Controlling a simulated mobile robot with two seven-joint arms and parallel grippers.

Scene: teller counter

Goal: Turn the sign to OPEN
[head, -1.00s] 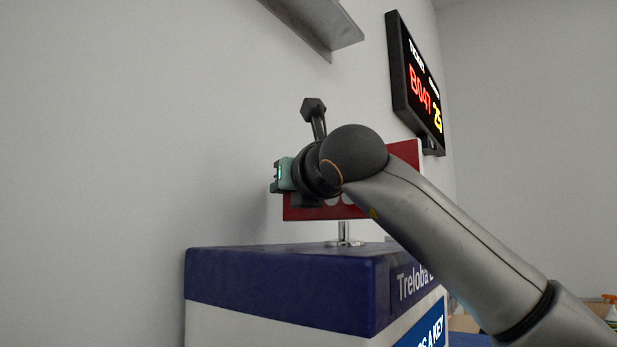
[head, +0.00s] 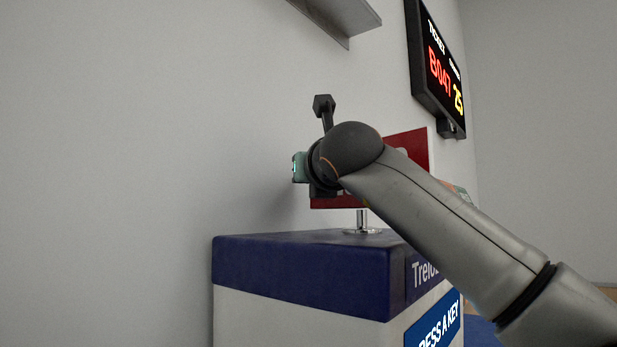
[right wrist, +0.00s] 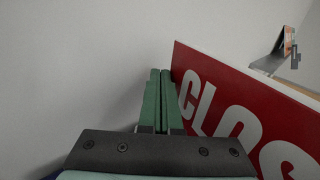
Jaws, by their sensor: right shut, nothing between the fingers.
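The sign is a red board with white letters (head: 407,148) on a short metal post, standing on a blue-topped cabinet (head: 300,270). In the head view my right arm covers much of it. In the right wrist view the red sign (right wrist: 235,115) fills the right side and its white letters begin "CLOS". My right gripper (right wrist: 161,75) is shut and empty, its green fingers together just left of the sign's left edge, between the sign and the wall. I cannot tell whether the fingers touch the sign. In the head view the fingers of my right gripper are mostly hidden. My left gripper is out of view.
A grey wall stands close on the left, behind the sign. A metal shelf (head: 340,18) juts from it above the arm. A dark ticket display (head: 437,68) hangs at the upper right. The cabinet's left top is clear.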

